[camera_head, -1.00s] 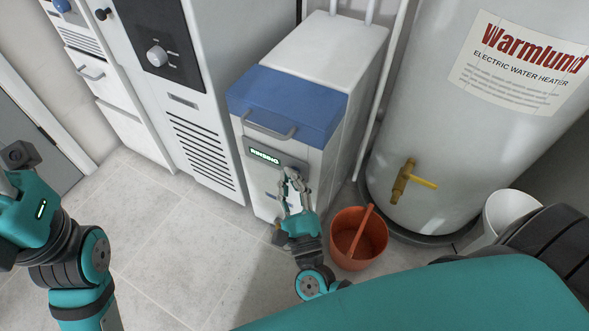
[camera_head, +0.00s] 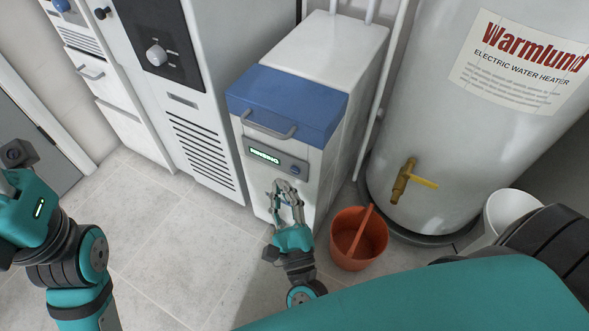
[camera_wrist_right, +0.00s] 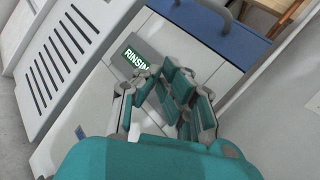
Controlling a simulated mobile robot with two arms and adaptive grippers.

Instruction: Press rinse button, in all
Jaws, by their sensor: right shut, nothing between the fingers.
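A white washing unit with a blue lid (camera_head: 286,102) stands at the middle back. Its grey control panel (camera_head: 275,158) has a lit green display (camera_head: 264,156) and a small round button (camera_head: 294,169) at its right end. In the right wrist view the display (camera_wrist_right: 134,59) reads "RINSIN", with the rest hidden by my fingers. My right gripper (camera_head: 283,186) is shut and empty, just below the panel and in front of the unit. It also shows in the right wrist view (camera_wrist_right: 160,76). My left arm shows at the left, but its fingers are outside the view.
An orange bucket (camera_head: 344,256) stands on the floor right of my right gripper. A water heater (camera_head: 440,120) with a yellow tap (camera_head: 405,180) stands behind it. A tall white machine (camera_head: 205,100) stands to the left. The tiled floor (camera_head: 165,240) at left is clear.

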